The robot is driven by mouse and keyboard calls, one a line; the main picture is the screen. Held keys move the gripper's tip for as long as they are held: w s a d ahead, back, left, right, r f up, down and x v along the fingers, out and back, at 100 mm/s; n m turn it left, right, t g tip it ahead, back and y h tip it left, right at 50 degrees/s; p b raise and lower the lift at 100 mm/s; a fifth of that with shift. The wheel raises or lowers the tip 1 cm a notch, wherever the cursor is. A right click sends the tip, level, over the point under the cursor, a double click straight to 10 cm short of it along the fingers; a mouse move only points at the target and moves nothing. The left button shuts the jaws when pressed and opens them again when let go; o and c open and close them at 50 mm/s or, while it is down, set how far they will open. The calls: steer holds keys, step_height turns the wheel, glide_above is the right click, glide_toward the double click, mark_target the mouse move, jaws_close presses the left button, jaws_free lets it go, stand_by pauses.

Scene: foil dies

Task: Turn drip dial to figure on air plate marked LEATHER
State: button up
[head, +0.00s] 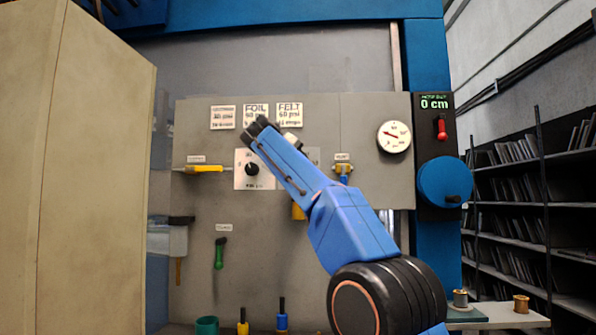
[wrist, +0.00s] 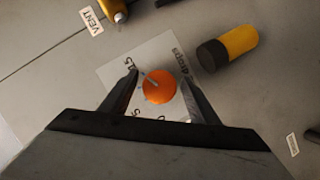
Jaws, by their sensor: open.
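The drip dial (wrist: 158,86) is a round orange knob on a pale square plate with figures and the word "drops", in the wrist view. Its pointer mark slants to the upper left, near the figure 15. My gripper (wrist: 159,77) is open, with one finger on each side of the knob; I cannot tell whether they touch it. In the head view my arm hides the dial and my fingertips. The leftmost air plate (head: 222,117) is white; its heading is too small to read surely. Beside it are plates headed FOIL (head: 255,113) and FELT (head: 289,114).
A yellow cylinder with a dark cap (wrist: 230,47) stands close to the right finger. A black dial (head: 252,169), a yellow handle (head: 208,168) and a round gauge (head: 394,136) are on the panel. A tan cabinet (head: 90,170) stands at left, a blue wheel (head: 440,180) at right.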

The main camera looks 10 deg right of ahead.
steer(key=shift+s+a, duration=0.1)
steer(key=v, duration=1.7)
steer(key=s+d+f+g+y, duration=0.1)
steer(key=s+d+f, duration=0.4)
steer(key=f, duration=0.4)
steer(key=s+d+f+g+y, duration=0.2)
steer(key=s+d+f, duration=0.3)
steer(key=f, duration=0.4)
steer(key=s+d+f+g+y, duration=0.1)
steer(key=s+d+f, duration=0.4)
steer(key=f, duration=0.3)
steer(key=s+f+m+g+y, duration=0.1)
steer(key=s+f, duration=0.8)
steer(key=f, duration=0.3)
steer(key=s+d+f+m+g+y, duration=0.1)
steer(key=s+f+y, duration=0.1)
steer(key=s+f, duration=0.7)
steer(key=s+f+m+g+y, duration=0.1)
steer(key=s+f+m, duration=0.1)
steer(key=s+f, duration=0.8)
step_height(320, 180, down, 7)
steer(key=shift+d+r+g+y, duration=0.1)
steer(key=shift+d+g+y, duration=0.2)
steer(key=shift+d+y, duration=0.1)
